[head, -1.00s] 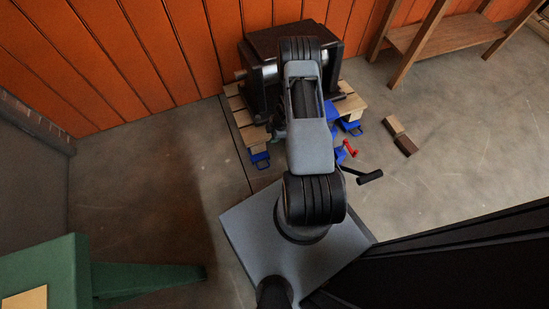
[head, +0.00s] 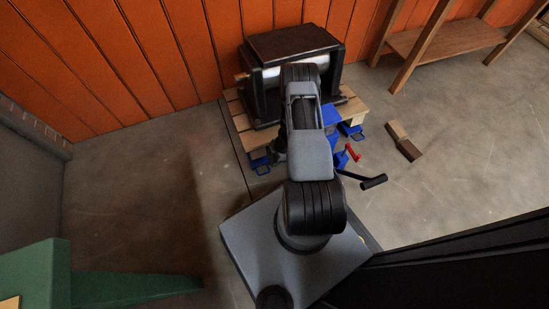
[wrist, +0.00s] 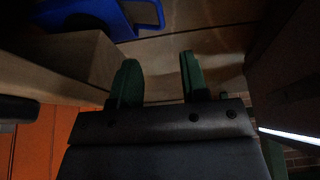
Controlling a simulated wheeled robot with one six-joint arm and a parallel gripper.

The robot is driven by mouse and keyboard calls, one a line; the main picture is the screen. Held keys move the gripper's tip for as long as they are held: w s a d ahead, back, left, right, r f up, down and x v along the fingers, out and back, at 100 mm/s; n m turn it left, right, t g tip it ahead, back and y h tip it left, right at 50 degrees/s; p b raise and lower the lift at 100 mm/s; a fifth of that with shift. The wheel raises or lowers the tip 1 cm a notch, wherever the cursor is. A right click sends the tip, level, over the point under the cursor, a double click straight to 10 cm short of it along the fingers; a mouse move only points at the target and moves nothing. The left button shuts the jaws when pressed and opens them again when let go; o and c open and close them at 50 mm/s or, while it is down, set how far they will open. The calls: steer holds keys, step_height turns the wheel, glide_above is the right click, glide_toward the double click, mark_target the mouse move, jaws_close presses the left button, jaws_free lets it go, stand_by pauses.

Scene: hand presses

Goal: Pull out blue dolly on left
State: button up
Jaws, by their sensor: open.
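The left blue dolly (head: 259,164) shows at the front left of the wooden pallet (head: 239,125), its looped handle facing forward. My gripper (head: 277,154) is just right of this dolly in the head view, partly hidden behind my arm. In the wrist view, a blue dolly (wrist: 90,12) with a loop handle lies at the upper left, beyond the green fingers of my gripper (wrist: 158,68). The fingers are apart with nothing between them. I cannot tell whether a finger touches the dolly.
A dark press (head: 297,48) stands on the pallet against the orange wall (head: 150,50). Other blue dolly parts (head: 352,130) and a red handle (head: 353,152) lie to the right. A green table (head: 40,275) stands lower left; floor at left is clear.

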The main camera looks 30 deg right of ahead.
steer(key=b+x, duration=0.5)
steer(key=x, duration=0.7)
steer(key=shift+d, duration=0.1)
jaws_close()
stand_by(1.2)
